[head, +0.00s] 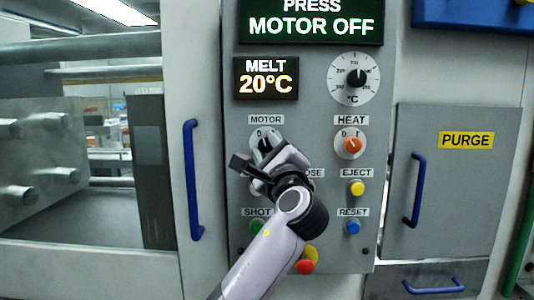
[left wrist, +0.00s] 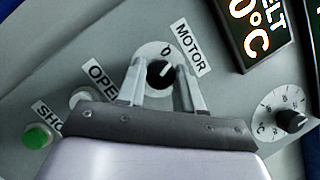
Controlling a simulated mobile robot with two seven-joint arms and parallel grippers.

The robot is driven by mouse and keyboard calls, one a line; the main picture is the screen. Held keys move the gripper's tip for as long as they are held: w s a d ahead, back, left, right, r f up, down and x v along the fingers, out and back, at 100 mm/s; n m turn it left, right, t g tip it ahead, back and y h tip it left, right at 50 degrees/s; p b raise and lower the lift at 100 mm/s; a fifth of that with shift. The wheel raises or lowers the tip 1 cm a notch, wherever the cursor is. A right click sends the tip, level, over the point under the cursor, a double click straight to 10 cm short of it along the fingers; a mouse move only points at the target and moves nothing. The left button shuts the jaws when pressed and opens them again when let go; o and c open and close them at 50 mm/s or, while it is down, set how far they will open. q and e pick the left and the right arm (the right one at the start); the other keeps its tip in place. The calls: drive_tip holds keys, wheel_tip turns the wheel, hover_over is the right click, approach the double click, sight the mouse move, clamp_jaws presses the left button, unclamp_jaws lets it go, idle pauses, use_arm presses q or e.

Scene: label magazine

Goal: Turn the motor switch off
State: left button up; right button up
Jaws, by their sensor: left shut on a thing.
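The motor switch is a black knob on a white round dial under the MOTOR label. In the head view the motor switch (head: 265,142) is partly hidden by my left gripper (head: 264,155). In the left wrist view the black knob (left wrist: 160,74) sits between the two fingers of my left gripper (left wrist: 161,80), which is shut on it. A light pointer line shows on the knob, near a 0 mark on the dial. My right gripper is not in view.
The HEAT knob (head: 351,145), EJECT button (head: 357,188) and RESET button (head: 352,227) are close by on the panel. The green SHOT button (left wrist: 37,137) is below. A blue door handle (head: 193,180) stands left. The display (head: 311,23) reads PRESS MOTOR OFF.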

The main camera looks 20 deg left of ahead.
use_arm(q)
drive_tip(key=shift+r+n+g+y, duration=0.1)
drive_tip(key=shift+n+g+y, duration=0.45)
drive_tip(key=shift+n, duration=1.35)
drive_tip(key=shift+g+h, duration=0.25)
drive_tip(key=o, duration=1)
drive_tip(key=shift+o, duration=0.2)
drive_tip(key=b+v, duration=0.1)
drive_tip(key=v, duration=0.6)
drive_tip(key=shift+b, duration=0.35)
drive_tip(key=shift+d, duration=0.15)
